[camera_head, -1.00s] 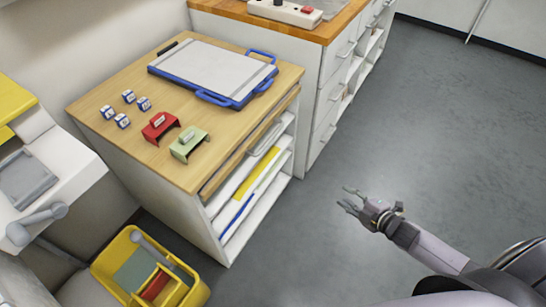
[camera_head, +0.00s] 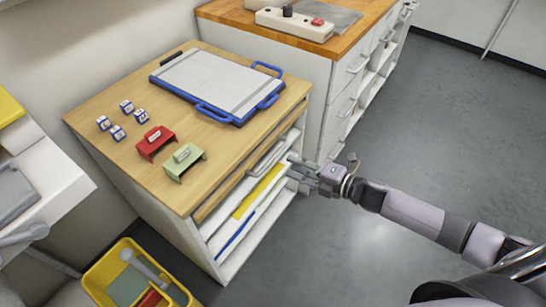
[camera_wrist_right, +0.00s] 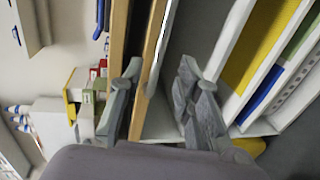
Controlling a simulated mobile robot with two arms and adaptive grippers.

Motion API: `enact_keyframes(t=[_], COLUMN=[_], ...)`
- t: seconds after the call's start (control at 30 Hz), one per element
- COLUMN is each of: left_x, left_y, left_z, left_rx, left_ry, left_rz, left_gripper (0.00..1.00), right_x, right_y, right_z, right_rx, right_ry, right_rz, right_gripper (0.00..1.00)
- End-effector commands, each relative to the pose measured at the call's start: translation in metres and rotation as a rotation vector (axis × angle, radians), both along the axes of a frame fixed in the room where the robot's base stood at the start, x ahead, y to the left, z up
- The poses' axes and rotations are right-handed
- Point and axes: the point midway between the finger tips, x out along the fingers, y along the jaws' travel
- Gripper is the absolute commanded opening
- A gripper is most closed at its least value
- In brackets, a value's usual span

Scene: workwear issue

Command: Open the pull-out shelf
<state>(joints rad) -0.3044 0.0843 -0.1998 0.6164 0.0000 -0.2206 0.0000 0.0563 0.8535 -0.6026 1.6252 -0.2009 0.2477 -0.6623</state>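The pull-out shelf (camera_head: 222,192) is a wooden board under the top of the wooden-topped cabinet (camera_head: 100,100). Its front edge shows as a brown strip above the white open shelves. My right gripper (camera_head: 300,172) is at the cabinet's front, near the strip's far end. In the right wrist view the fingers (camera_wrist_right: 157,100) are spread, with the board's wooden edge (camera_wrist_right: 150,70) running between them. I cannot tell whether either finger touches it. My left gripper is not in view.
A blue-handled board (camera_head: 215,82), a red stand (camera_head: 155,143), a green stand (camera_head: 184,162) and several small blocks lie on top. A yellow crate (camera_head: 95,285) stands on the floor at lower left. A drawer cabinet (camera_head: 350,75) stands behind. The floor at right is clear.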

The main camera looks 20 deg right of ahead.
Motion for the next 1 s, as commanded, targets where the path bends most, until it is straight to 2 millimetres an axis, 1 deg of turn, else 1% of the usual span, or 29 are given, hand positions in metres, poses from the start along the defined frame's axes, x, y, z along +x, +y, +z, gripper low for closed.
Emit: enact_keyframes(t=[0.03, 0.2, 0.4, 0.6, 0.83, 1.0], left_x=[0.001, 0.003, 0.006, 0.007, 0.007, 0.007], left_y=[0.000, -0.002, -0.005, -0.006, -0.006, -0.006], left_z=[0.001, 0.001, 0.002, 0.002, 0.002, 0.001], left_rx=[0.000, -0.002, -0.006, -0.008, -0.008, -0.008], left_ry=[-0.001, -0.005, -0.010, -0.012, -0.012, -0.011], left_rz=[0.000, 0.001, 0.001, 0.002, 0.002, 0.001], left_gripper=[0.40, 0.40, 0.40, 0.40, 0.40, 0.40], right_x=[0.010, 0.036, 0.057, 0.064, 0.065, 0.064], right_y=[0.007, 0.028, 0.044, 0.050, 0.050, 0.050], right_z=[-0.001, -0.008, -0.015, -0.017, -0.017, -0.017], right_rx=[0.003, 0.003, 0.001, 0.000, 0.000, 0.001], right_ry=[-0.003, -0.003, 0.000, 0.000, 0.000, 0.000], right_rz=[-0.001, -0.001, -0.002, -0.001, -0.001, -0.001], right_gripper=[0.31, 0.31, 0.31, 0.31, 0.31, 0.20])
